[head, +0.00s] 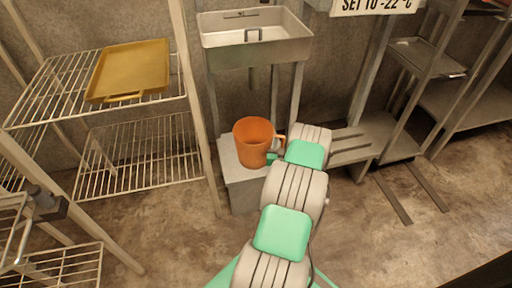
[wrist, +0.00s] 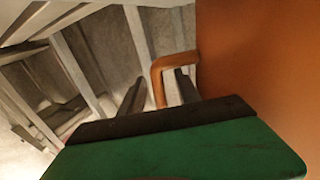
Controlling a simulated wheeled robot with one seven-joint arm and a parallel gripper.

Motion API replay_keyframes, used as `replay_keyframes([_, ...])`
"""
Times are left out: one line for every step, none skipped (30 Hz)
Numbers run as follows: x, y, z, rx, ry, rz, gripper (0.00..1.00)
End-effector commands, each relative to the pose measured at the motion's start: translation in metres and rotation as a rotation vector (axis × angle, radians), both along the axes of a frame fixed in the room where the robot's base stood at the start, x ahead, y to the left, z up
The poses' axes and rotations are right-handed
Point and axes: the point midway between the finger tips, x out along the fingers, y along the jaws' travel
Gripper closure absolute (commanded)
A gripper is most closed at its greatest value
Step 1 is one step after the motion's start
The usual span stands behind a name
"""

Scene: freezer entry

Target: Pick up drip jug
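The drip jug is an orange jug (head: 254,142) standing upright on a grey block below the sink. Its handle is on the right side, facing my arm. In the wrist view the jug's orange wall (wrist: 260,75) fills the right side, with the handle (wrist: 172,60) beside it. My gripper (wrist: 160,90) is open, with its dark fingers on either side of the handle. A gap shows between the left finger and the handle. In the head view my gripper (head: 276,158) is at the jug's right side, partly hidden by my arm.
A metal sink (head: 255,52) hangs above the jug, with a drain pipe below. The grey block (head: 243,191) supports the jug. A wire rack (head: 135,165) with a yellow tray (head: 130,70) stands left. Metal shelving (head: 425,60) and a low slatted platform (head: 350,146) are right.

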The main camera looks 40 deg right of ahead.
Motion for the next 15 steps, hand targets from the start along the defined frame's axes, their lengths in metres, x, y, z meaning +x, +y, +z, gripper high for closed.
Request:
replay_keyframes([0.0011,-0.0010,-0.0002,0.000,0.002,0.000,0.60])
replay_keyframes([0.0015,-0.0015,-0.0003,0.000,0.001,0.000,0.60])
replay_keyframes([0.0017,-0.0019,-0.0004,0.001,0.001,0.000,0.60])
replay_keyframes([0.0018,-0.0020,-0.0003,0.001,0.001,0.000,0.60])
replay_keyframes([0.0018,-0.0022,-0.0003,0.001,0.001,0.000,0.60])
replay_keyframes([0.0017,-0.0021,-0.0003,0.000,0.000,0.000,0.60])
replay_keyframes([0.0017,-0.0021,-0.0003,0.000,0.000,0.000,0.60])
replay_keyframes([0.0017,-0.0021,-0.0003,0.000,0.000,0.000,0.60])
replay_keyframes([0.0017,-0.0021,-0.0003,0.000,0.000,0.000,0.62])
replay_keyframes([0.0017,-0.0021,-0.0003,0.000,0.000,0.000,0.65])
replay_keyframes([0.0017,-0.0021,-0.0002,0.000,0.000,0.000,0.67])
replay_keyframes([0.0016,-0.0022,-0.0002,0.000,0.000,0.000,0.70])
replay_keyframes([0.0016,-0.0022,-0.0002,0.000,0.000,0.000,0.73])
replay_keyframes([0.0016,-0.0022,-0.0002,0.000,0.000,0.000,0.75])
replay_keyframes([0.0016,-0.0022,-0.0001,0.000,0.000,0.000,0.79])
